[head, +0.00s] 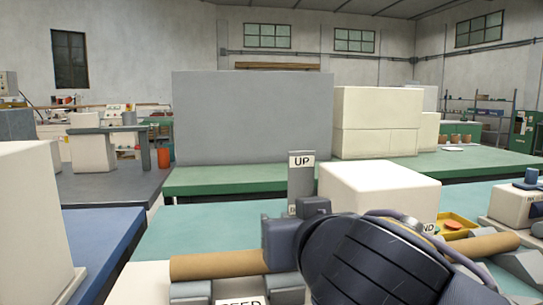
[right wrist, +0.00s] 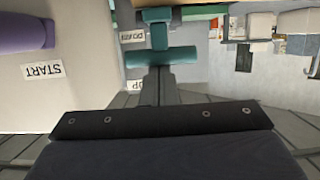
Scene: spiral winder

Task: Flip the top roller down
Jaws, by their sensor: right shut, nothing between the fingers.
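A grey upright plate (head: 301,172) labelled UP stands behind my right wrist in the head view. My dark right arm covers the middle of the winder there, and the top roller cannot be clearly made out. In the right wrist view a teal T-shaped part (right wrist: 162,57), possibly the roller and its arm, lies just beyond my right gripper (right wrist: 160,76). The gripper is shut and empty; whether it touches the teal part cannot be told. Small labels beside that part are partly cut off. My left gripper is not in view.
A brown tube (head: 217,265) lies on grey supports at the left and a brown tube (head: 478,246) shows at the right. A white box (head: 380,186) stands behind my wrist. A yellow tray (head: 458,222) sits right. A START label (right wrist: 43,71) is beside a purple cylinder (right wrist: 22,32).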

